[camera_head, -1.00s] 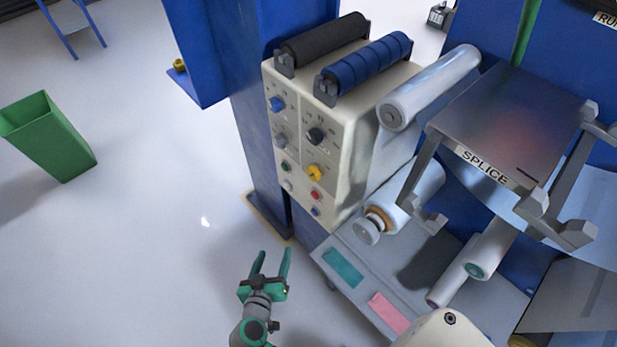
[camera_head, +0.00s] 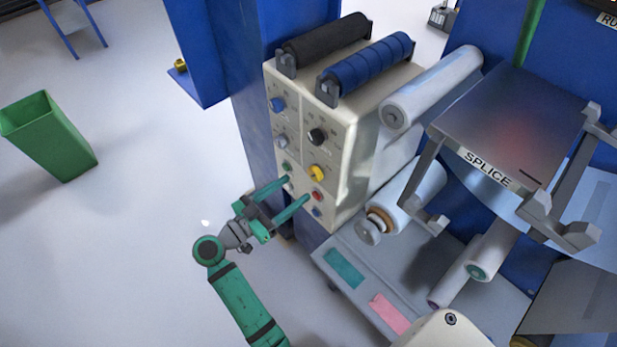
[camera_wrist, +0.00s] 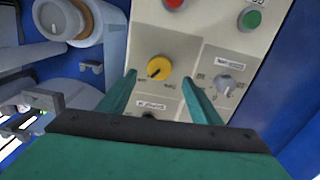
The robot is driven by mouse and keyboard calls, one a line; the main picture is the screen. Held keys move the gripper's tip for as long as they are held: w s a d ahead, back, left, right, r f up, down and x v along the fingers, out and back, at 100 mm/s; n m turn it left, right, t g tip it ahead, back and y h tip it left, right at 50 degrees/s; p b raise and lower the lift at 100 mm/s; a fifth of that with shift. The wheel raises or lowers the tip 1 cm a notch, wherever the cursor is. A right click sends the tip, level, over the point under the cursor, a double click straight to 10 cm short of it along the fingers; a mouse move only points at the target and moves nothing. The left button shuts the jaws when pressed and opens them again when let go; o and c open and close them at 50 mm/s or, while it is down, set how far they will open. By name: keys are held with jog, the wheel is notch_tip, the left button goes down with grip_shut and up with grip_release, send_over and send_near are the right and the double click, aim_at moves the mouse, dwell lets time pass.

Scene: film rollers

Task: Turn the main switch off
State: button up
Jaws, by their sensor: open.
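The control panel (camera_head: 300,150) is a cream box with several knobs and buttons; its labels are too small to read, so I cannot tell by label which is the main switch. A yellow rotary knob (camera_head: 317,173) sits at the lower right of the knobs and shows in the wrist view (camera_wrist: 158,68) with a dark pointer mark. My gripper (camera_head: 296,189) is open and empty in front of the panel's lower part. In the wrist view the yellow knob appears between the fingertips (camera_wrist: 159,76), with no visible contact.
A black knob (camera_head: 316,136), grey knob (camera_head: 281,141) and blue knob (camera_head: 278,104) are nearby. A red button (camera_head: 317,195) and a green button (camera_head: 286,167) sit low on the panel. Rollers and the splice table (camera_head: 510,120) stand to the right. Open floor lies left.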

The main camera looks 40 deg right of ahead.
aim_at(312, 177)
jog(key=d, duration=0.7)
jog(key=shift+w, duration=0.15)
jog(key=shift+w, duration=0.1)
jog(key=c, duration=1)
